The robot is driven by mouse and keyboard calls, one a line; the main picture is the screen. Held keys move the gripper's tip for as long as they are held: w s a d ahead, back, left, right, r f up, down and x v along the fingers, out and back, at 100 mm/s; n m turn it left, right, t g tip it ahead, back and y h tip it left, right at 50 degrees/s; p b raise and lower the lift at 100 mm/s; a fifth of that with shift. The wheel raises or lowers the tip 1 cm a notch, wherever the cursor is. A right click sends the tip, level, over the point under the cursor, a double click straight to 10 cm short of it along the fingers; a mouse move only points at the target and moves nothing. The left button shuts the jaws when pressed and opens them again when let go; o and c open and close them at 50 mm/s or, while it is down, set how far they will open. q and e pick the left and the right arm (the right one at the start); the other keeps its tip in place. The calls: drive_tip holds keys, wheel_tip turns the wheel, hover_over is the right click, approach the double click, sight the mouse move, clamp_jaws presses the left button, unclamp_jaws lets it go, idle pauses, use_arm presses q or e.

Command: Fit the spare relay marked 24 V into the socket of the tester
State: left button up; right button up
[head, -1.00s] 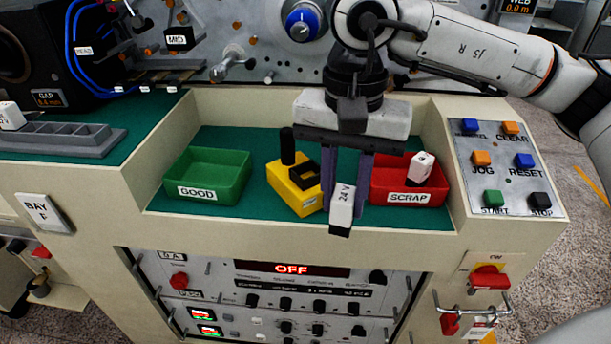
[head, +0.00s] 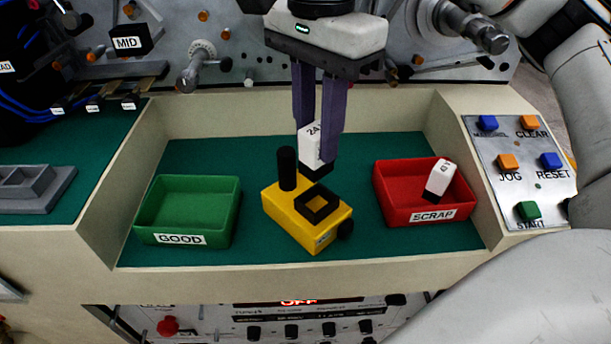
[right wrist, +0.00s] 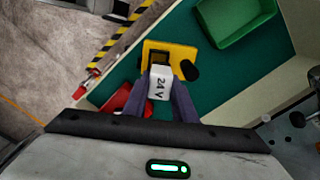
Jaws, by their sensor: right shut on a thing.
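The white relay marked 24 V (head: 311,147) is held upright between the fingers of my right gripper (head: 318,150); it also shows in the right wrist view (right wrist: 160,83). Its dark lower end is just above the tester's socket, and I cannot tell whether they touch. The yellow tester (head: 290,217) stands on the green mat, with a black square socket (head: 319,206) on top and a black post (head: 287,168) at its back left. In the right wrist view the tester (right wrist: 183,50) lies just beyond the relay. My left gripper is not in view.
A green GOOD bin (head: 188,207) stands left of the tester and looks empty. A red SCRAP bin (head: 400,190) to the right holds another white relay (head: 440,179). The recess has raised cream walls. A button panel (head: 519,172) is at the right.

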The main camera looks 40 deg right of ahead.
sight(318, 177)
drive_tip(key=f, duration=0.2)
drive_tip(key=shift+s+f, duration=0.35)
drive_tip(key=shift+s, duration=0.05)
drive_tip(key=shift+w+f, duration=0.1)
drive_tip(key=shift+f, duration=2.35)
drive_tip(key=o, duration=1)
drive_tip(key=shift+o, duration=0.2)
drive_tip(key=shift+r, duration=0.1)
wheel_tip(318, 177, up, 12)
drive_tip(key=shift+r, duration=0.15)
